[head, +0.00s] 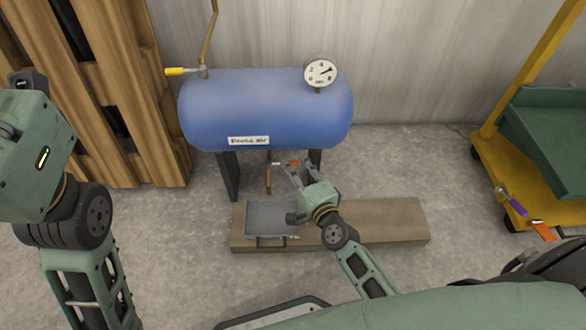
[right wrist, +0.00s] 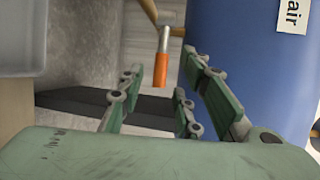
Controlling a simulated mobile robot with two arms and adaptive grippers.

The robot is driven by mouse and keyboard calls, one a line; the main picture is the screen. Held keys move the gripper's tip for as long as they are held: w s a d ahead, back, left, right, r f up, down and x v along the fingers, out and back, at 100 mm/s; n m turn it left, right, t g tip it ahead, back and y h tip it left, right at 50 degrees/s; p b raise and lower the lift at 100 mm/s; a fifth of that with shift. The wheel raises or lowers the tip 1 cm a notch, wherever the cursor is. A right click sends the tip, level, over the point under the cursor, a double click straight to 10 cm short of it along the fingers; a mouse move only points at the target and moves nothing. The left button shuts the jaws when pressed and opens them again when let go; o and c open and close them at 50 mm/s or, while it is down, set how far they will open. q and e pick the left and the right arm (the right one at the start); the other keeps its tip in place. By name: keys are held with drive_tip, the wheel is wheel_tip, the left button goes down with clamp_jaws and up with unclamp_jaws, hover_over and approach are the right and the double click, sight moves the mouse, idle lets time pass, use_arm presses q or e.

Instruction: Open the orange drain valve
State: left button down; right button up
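The orange drain valve handle (head: 294,163) is small in the head view, under the blue tank (head: 262,112) and beside a thin brass drain pipe (head: 268,184). In the right wrist view the orange handle (right wrist: 161,70) shows clearly, hanging from a metal stem on the brass pipe (right wrist: 149,10). My right gripper (head: 300,169) is just by the handle. In the right wrist view its fingers (right wrist: 170,85) are spread, and the handle appears in the gap between them, beyond or near the tips; no contact is visible. My left arm is at the left edge; its gripper is not visible.
A grey metal tray (head: 270,217) sits on a wooden plank (head: 390,218) below the tank. A pressure gauge (head: 320,71) and a yellow-handled valve (head: 182,71) are on top. Wooden pallets (head: 150,130) stand left; a yellow cart (head: 545,165) stands right.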

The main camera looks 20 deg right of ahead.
drive_tip(key=shift+x, duration=1.15)
clamp_jaws()
